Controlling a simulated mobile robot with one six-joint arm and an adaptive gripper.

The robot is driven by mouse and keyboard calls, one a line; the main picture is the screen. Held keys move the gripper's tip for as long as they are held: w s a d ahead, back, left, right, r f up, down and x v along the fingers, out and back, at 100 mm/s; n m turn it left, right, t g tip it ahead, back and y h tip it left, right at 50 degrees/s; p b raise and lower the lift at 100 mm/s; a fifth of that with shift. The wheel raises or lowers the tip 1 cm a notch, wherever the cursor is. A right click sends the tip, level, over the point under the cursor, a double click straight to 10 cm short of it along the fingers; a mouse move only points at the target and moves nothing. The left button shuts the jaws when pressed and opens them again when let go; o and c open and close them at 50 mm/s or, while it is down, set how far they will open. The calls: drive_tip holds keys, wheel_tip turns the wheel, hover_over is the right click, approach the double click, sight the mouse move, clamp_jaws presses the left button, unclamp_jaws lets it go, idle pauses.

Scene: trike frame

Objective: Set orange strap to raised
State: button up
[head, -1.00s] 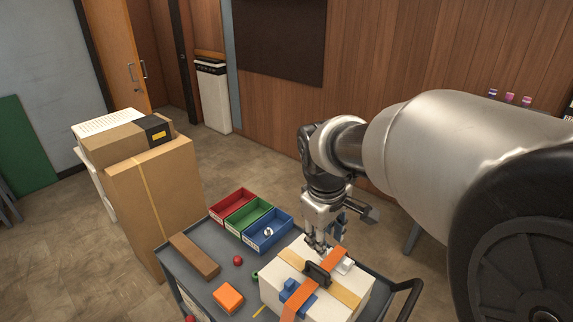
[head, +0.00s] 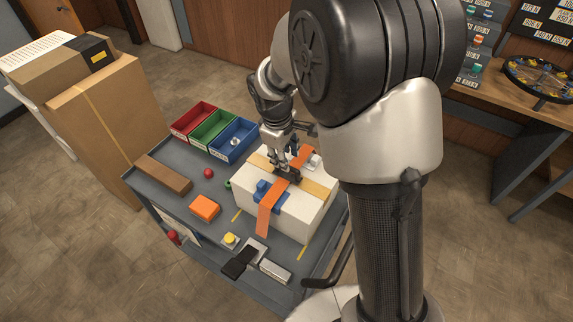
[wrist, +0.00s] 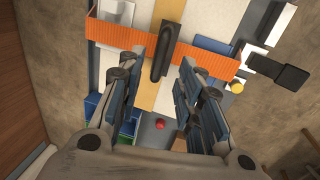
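The orange strap (head: 268,214) crosses the top of a white box (head: 307,212) and hangs down its near side. It also shows in the wrist view (wrist: 113,38). A black handle (head: 289,176) stands on the box across the strap, and it shows between my fingers in the wrist view (wrist: 167,50). A tan strap (head: 316,188) crosses under the orange one. A blue block (head: 263,190) sits on the box beside the orange strap. My gripper (wrist: 161,72) is open above the box, pointing down by the handle. Whether its fingers touch anything is hidden.
The grey cart also holds red (head: 193,121), green (head: 212,130) and blue (head: 233,141) bins, a brown bar (head: 163,173), an orange block (head: 204,207), a red ball (head: 208,173) and a yellow button (head: 230,239). Cardboard boxes (head: 110,110) stand at the left.

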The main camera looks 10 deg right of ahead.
hover_over(292, 179)
drive_tip(key=w+a, duration=0.1)
drive_tip(key=shift+a+f+b, duration=0.2)
drive_tip(key=shift+f+b, duration=0.15)
drive_tip(key=shift+f, duration=1.85)
drive_tip(key=shift+c, duration=0.2)
clamp_jaws()
